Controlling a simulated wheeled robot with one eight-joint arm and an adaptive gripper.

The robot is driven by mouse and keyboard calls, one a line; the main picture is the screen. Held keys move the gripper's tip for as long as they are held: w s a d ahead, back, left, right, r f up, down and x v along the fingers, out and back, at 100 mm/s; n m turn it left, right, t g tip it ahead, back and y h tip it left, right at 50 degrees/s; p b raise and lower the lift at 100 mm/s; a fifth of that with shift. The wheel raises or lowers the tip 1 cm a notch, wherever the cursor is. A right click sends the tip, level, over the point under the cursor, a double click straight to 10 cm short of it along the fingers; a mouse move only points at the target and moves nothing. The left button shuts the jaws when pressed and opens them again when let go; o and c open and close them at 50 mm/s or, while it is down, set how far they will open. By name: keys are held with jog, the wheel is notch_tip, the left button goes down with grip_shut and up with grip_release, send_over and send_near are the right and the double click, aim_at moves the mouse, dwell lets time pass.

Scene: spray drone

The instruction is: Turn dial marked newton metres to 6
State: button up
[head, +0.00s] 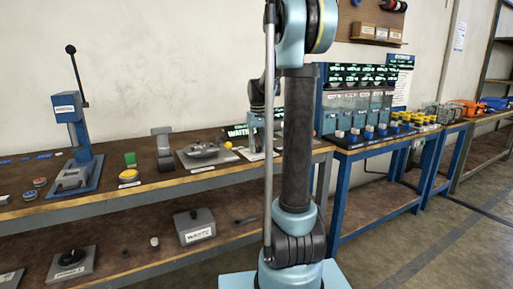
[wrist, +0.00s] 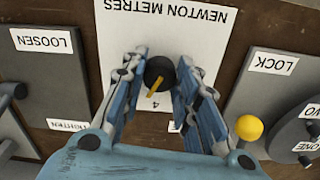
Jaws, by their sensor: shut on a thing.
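The dial (wrist: 159,72) is a black round knob with a yellow pointer, on a white plate (wrist: 185,35) marked NEWTON METRES, which reads upside down in the wrist view. The pointer slants down and slightly left in the picture, towards a 4 just below the knob. My gripper (wrist: 161,76) has its two blue fingers on either side of the knob, shut on it. The fingers hide much of the plate's scale; I cannot see a 6. In the head view my own arm covers much of this part of the bench.
Left of the plate in the wrist view is a grey LOOSEN panel (wrist: 45,75). On the right are a LOCK panel (wrist: 270,85), a yellow ball knob (wrist: 249,127) and a round grey part with ONE and TWO labels. The head view shows a blue lever press (head: 72,150) on the bench.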

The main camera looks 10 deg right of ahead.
jog(key=m, duration=0.6)
jog(key=shift+m, duration=0.4)
dwell(0.4)
jog(key=o, duration=1.1)
jog(key=shift+c, duration=0.2)
jog(key=shift+r, duration=0.1)
notch_tip(320, 180, up, 12)
